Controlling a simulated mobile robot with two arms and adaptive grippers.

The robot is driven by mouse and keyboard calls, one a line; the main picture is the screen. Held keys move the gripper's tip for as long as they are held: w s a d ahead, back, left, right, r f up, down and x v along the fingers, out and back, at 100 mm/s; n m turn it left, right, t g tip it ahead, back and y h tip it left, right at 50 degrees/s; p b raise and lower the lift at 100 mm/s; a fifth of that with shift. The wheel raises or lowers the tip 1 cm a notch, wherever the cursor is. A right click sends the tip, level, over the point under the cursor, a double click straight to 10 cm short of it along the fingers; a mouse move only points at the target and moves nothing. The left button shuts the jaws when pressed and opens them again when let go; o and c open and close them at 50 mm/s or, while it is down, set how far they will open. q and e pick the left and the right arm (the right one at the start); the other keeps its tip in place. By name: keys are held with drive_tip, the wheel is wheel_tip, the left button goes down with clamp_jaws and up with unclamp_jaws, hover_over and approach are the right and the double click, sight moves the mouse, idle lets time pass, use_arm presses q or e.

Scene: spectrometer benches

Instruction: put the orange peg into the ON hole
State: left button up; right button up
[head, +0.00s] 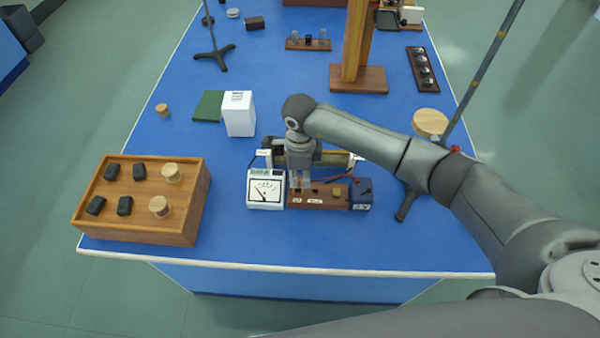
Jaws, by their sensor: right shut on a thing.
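My right gripper (300,184) points down over the left part of a brown wooden block (330,203). It is shut on the orange peg (300,179), of which only a small bit shows between the fingers. The block carries small white labels on its front, too small to read surely. The ON hole cannot be made out; the gripper covers that part of the block. I cannot tell whether the peg's lower end is in a hole or above it. My left gripper is not in view.
A white dial meter (265,188) stands just left of the block, a dark blue box (361,190) just right. A wooden box (140,226) with black pieces and corks stands left. A white carton (238,114) and stand foot (406,207) are nearby. The table's front strip is clear.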

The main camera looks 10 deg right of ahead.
drive_tip(key=shift+f+b, duration=0.45)
drive_tip(key=shift+f, duration=0.5)
drive_tip(key=shift+f+b, duration=0.95)
drive_tip(key=o, duration=0.9)
wheel_tip(320, 180, up, 12)
